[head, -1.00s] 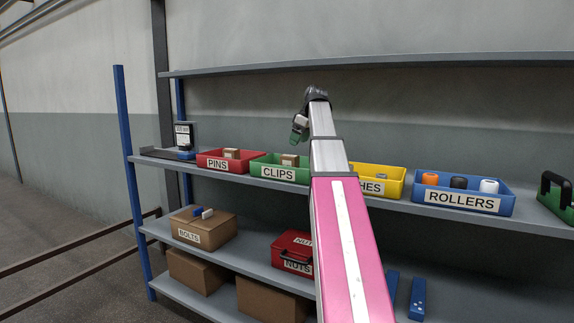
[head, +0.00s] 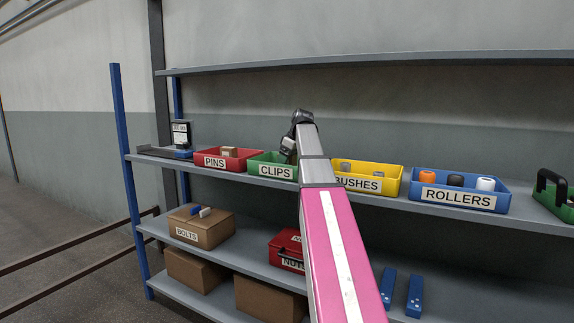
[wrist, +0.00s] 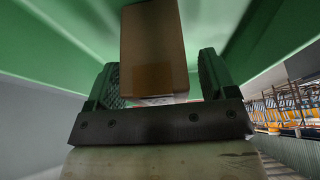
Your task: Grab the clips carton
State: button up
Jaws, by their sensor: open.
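The clips carton (wrist: 153,40) is a small brown box inside the green CLIPS bin (head: 262,170), whose green walls (wrist: 60,50) fill much of the wrist view. My gripper (wrist: 157,75) is open, with one finger at each side of the carton's lower part in that view. I cannot tell whether either finger touches it. In the head view my gripper (head: 291,148) is down at the right part of the CLIPS bin and hides the carton.
The red PINS bin (head: 210,163), with a similar carton (head: 229,152), is left of the CLIPS bin. The yellow BUSHES bin (head: 390,186) and blue ROLLERS bin (head: 420,191) stand to the right. An upper shelf (head: 400,62) runs above.

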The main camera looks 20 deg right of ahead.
jog(key=c, duration=1.1)
jog(key=shift+o, duration=0.2)
jog(key=shift+r, duration=0.2)
